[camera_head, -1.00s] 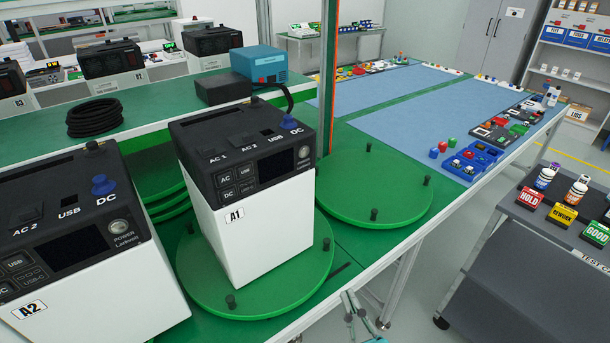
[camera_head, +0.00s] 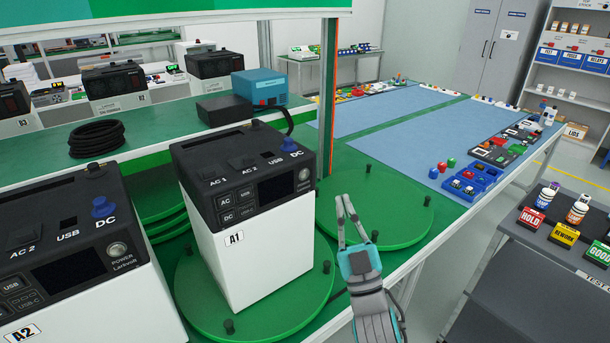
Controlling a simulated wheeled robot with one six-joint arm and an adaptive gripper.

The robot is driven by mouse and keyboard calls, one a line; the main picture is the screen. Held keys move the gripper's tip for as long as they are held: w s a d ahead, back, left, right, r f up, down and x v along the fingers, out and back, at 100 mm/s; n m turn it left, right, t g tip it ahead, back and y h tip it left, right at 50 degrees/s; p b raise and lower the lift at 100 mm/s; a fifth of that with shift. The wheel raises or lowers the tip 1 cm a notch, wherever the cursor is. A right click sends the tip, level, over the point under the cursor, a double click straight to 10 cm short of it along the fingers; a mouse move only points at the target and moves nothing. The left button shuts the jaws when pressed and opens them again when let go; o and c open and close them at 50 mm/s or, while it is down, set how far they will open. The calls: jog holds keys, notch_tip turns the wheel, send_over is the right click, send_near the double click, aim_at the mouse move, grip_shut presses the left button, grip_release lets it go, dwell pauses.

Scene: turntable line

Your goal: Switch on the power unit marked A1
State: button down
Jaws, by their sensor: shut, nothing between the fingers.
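The power unit marked A1 (camera_head: 260,262) is a white box with a black top and black control face. It stands upright on a green turntable disc (camera_head: 195,297). A round grey power button (camera_head: 304,175) sits at the right end of its face, and its small screen (camera_head: 277,187) is dark. My gripper (camera_head: 346,208) is to the right of A1, its fingers pointing up and away, apart from the unit and from the button. The fingers look closed or nearly so, with nothing between them.
Unit A2 (camera_head: 110,310) stands at the left front, with its own power button (camera_head: 117,250). An empty green disc (camera_head: 400,205) with black pegs lies behind my gripper. An upright post (camera_head: 328,110) rises behind A1. A dark cart (camera_head: 500,270) stands at the right.

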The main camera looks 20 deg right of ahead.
aim_at(304, 175)
jog(key=shift+w, duration=0.1)
dwell(0.3)
jog(key=w+a, duration=0.2)
jog(key=w, duration=0.6)
jog(key=shift+w, duration=0.15)
jog(key=shift+w, duration=0.1)
dwell(1.4)
jog(key=shift+w+a, duration=0.15)
jog(key=shift+w, duration=0.2)
jog(key=shift+w+a, duration=0.1)
jog(key=shift+w, duration=0.2)
dwell(0.7)
jog(key=shift+s, duration=0.1)
jog(key=shift+s+d, duration=0.2)
jog(key=shift+s, duration=0.45)
